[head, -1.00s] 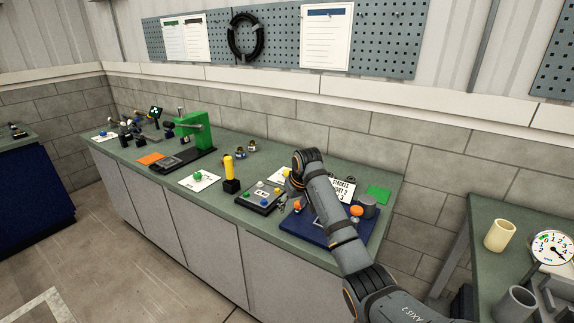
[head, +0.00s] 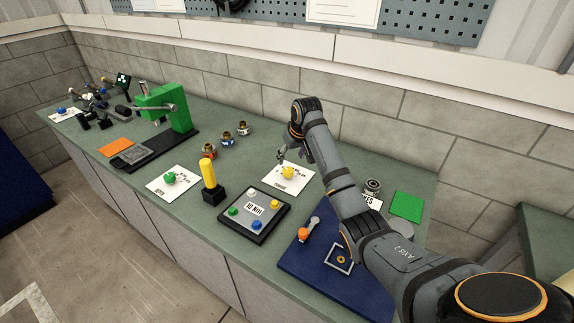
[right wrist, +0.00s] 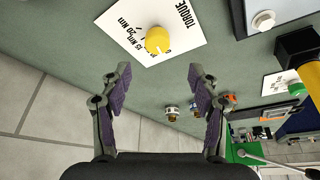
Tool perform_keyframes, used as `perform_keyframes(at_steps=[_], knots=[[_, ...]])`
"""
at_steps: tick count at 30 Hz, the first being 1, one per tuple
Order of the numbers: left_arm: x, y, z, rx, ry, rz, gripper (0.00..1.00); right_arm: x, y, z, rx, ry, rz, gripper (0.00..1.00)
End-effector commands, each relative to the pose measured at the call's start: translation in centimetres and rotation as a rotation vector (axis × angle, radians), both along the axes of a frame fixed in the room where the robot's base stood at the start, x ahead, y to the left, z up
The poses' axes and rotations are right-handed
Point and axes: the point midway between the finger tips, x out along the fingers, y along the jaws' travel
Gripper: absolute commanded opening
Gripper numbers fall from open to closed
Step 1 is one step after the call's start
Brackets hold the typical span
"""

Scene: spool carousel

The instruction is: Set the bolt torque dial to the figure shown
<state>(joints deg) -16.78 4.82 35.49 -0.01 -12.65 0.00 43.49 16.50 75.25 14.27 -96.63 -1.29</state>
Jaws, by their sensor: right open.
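The torque dial is a yellow knob (head: 288,173) on a white card (head: 302,181) on the green bench. In the right wrist view the knob (right wrist: 158,40) sits on the card (right wrist: 188,22) marked TORQUE, with 15 Nm and 20 Nm legible. A dark box (head: 255,213) in front of it has a plate that seems to read 10 Nm, with coloured buttons around it. My right gripper (head: 282,157) is open and empty just above and behind the knob. In the right wrist view its fingers (right wrist: 158,85) are apart, with the knob beyond them. My left gripper is out of view.
A yellow-topped post (head: 208,175) and a card with a green knob (head: 170,178) stand left of the box. Several small fittings (head: 227,137) lie behind. A green press (head: 165,107) is farther left. A blue board (head: 320,268) with an orange-knobbed lever lies right, under my arm.

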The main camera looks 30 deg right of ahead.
Motion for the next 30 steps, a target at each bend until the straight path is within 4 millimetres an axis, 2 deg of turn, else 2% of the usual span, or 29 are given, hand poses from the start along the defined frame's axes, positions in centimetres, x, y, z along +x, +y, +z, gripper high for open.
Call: perform_keyframes(at_steps=[1,3,6,8,12,15,19,26,30], knots=[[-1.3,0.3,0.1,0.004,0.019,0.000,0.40,0.2,0.0,-0.5,0.001,0.004,-0.001,0.61],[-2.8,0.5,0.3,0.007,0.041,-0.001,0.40,0.6,0.0,-1.7,0.002,0.007,-0.001,0.61],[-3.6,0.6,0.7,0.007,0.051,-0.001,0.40,1.4,0.0,-3.7,0.002,0.007,-0.001,0.61],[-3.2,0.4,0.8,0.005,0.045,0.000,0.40,1.9,-0.1,-5.0,0.001,0.007,-0.001,0.61],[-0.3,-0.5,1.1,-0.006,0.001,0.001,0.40,3.0,-0.2,-7.5,0.001,0.005,0.000,0.61],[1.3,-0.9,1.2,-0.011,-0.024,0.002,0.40,3.5,-0.2,-8.5,0.000,0.003,0.000,0.61],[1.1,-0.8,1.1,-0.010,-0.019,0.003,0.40,3.7,-0.3,-9.2,-0.001,0.002,0.000,0.61],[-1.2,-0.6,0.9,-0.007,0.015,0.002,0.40,3.8,-0.3,-9.3,-0.001,0.002,0.000,0.61],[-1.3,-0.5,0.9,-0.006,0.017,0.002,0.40,3.8,-0.3,-9.3,-0.001,0.002,0.000,0.45]])
